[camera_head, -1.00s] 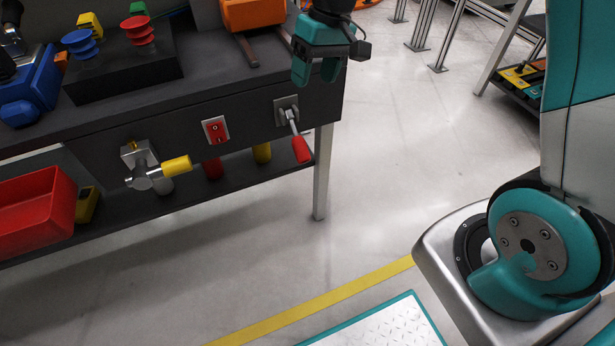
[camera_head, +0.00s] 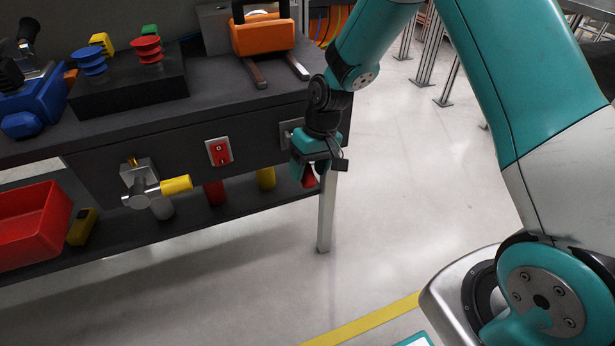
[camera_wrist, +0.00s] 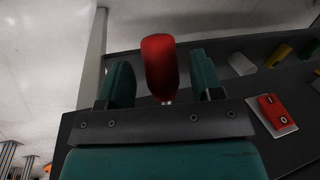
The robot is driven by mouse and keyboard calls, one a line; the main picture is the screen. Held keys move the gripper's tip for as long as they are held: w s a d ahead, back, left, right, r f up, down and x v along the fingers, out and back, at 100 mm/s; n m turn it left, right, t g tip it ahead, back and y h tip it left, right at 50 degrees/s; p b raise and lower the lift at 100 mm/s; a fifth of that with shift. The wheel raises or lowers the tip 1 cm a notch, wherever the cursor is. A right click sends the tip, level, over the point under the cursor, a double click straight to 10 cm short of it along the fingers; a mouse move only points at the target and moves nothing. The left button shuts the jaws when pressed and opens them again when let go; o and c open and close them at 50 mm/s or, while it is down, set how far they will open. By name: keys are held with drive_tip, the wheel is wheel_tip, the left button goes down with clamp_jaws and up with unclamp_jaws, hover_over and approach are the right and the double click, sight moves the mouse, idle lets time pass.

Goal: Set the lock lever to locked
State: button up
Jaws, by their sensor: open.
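The lever with a red grip (camera_head: 309,178) is on the right end of the bench's front panel. Its metal mounting plate (camera_head: 289,133) is partly hidden behind my gripper (camera_head: 308,165). My gripper is open and points down over the lever. In the wrist view the red grip (camera_wrist: 160,68) stands between my two teal fingers, with a visible gap on each side. I cannot tell whether the grip is fully within their depth. The lever hangs downward; its marking is not visible.
A red rocker switch (camera_head: 219,152) sits left of the lever on the same panel. Further left is a valve with a yellow handle (camera_head: 176,185). An orange case (camera_head: 262,36) stands on the bench top (camera_head: 215,105). A bench leg (camera_head: 326,215) is just below and right of my gripper.

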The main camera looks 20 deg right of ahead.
drive_tip(key=shift+x, duration=0.95)
